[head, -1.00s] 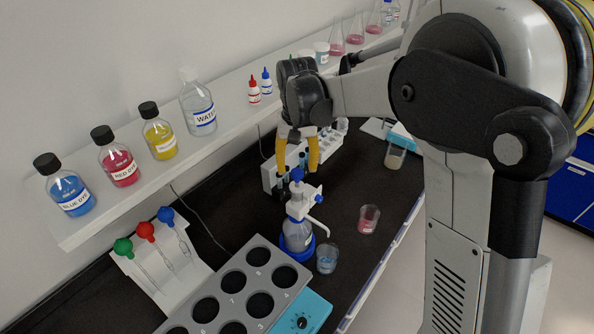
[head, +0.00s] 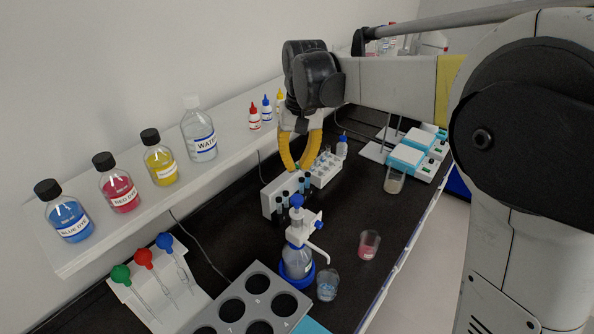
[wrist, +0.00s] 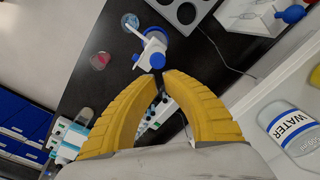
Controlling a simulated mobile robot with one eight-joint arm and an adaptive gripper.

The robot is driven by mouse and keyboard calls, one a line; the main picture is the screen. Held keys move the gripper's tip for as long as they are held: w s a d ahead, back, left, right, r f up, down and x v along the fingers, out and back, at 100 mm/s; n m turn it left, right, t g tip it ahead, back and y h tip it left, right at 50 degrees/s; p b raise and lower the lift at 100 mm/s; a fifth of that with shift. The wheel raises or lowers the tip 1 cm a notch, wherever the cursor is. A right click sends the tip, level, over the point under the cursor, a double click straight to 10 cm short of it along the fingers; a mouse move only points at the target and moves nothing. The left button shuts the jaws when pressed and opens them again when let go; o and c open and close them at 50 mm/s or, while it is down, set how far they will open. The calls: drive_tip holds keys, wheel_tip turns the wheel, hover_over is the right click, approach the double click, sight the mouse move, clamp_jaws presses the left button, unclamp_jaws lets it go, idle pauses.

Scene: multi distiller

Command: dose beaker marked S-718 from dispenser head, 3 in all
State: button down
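The dispenser (head: 297,258) is a bottle in a blue base with a white head, a blue knob (head: 297,200) on top and a spout pointing right. A beaker with bluish liquid (head: 327,286) stands beside it, near and below the spout. A beaker with pink liquid (head: 369,246) and one with pale liquid (head: 394,181) stand farther back. No S-718 mark is readable. My gripper (head: 298,168) has its yellow fingertips brought together with nothing visible between them, above and behind the knob. In the wrist view, the knob (wrist: 157,61) lies just beyond the fingertips (wrist: 160,76).
A shelf (head: 100,246) with dye and water bottles runs along the wall. A vial rack (head: 275,196) stands behind the dispenser, a grey holed rack (head: 258,275) in front. Blue-and-white devices (head: 408,157) stand at the back right. Bench around the pink beaker is clear.

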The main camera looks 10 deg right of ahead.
drive_tip(key=s+d+n+t+y+p, duration=0.1)
drive_tip(key=d+n+t+y+p, duration=0.1)
drive_tip(key=n, duration=0.1)
drive_tip(key=n+t+y+p, duration=0.2)
drive_tip(key=n+t+y, duration=0.1)
drive_tip(key=n+t, duration=0.15)
hover_over(298, 196)
drive_tip(key=shift+n+g, duration=0.35)
drive_tip(key=f, duration=0.4)
drive_tip(key=shift+s+d+f, duration=0.1)
drive_tip(key=shift+d+f, duration=0.1)
drive_tip(key=shift+f, duration=0.1)
wheel_tip(298, 196, down, 4)
drive_tip(key=shift+a+r, duration=0.1)
drive_tip(key=shift+r, duration=0.15)
drive_tip(key=shift+f, duration=0.5)
wheel_tip(298, 196, down, 3)
drive_tip(key=b, duration=0.3)
drive_tip(key=shift+b, duration=0.35)
drive_tip(key=shift+r, duration=0.25)
